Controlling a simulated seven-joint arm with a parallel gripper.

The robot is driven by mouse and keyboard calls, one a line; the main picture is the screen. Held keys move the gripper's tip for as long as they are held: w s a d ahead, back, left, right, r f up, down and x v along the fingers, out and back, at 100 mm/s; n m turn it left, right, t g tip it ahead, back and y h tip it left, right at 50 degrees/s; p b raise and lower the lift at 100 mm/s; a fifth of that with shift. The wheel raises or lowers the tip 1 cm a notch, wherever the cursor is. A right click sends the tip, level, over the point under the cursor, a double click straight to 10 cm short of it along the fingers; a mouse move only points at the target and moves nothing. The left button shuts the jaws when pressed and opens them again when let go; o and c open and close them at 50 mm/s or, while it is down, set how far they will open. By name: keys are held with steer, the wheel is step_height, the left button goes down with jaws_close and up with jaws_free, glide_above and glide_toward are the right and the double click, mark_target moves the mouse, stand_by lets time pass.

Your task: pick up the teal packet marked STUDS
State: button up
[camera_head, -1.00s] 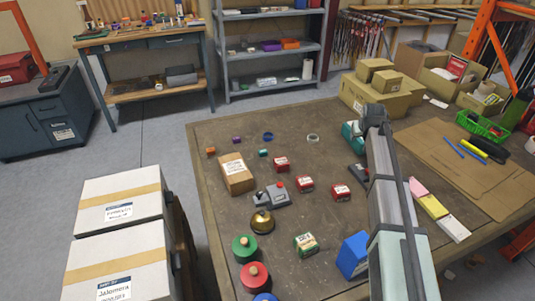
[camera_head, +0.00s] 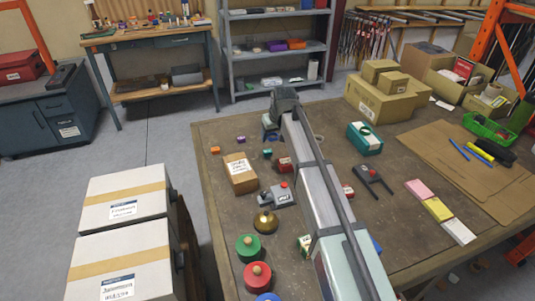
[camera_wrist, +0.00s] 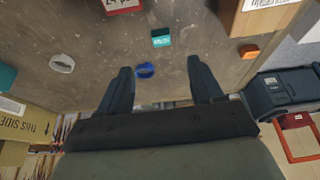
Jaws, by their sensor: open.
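A small teal packet (camera_head: 267,153) lies on the brown worktable, just in front of my gripper (camera_head: 271,133) in the head view. In the wrist view the teal packet (camera_wrist: 161,38) shows a pale label too small to read surely. It lies ahead of my gripper (camera_wrist: 160,67), roughly centred between the two spread fingers. The fingers are open, empty and apart from the packet. In the head view my wrist hides much of the fingers.
A blue ring (camera_wrist: 145,70) shows between the fingertips. A red box (camera_head: 284,164), a cardboard box (camera_head: 240,178), an orange cube (camera_head: 215,150) and a purple cube (camera_head: 240,139) lie around the packet. A larger teal box (camera_head: 365,138) stands to the right.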

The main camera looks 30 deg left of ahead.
glide_above(268, 152)
steer(key=s+d, duration=0.2)
steer(key=f, duration=0.6)
steer(key=shift+w+f, duration=0.1)
steer(key=shift+w, duration=0.15)
steer(key=shift+x, duration=2.65)
steer(key=shift+s, duration=0.2)
steer(key=c, duration=1.1)
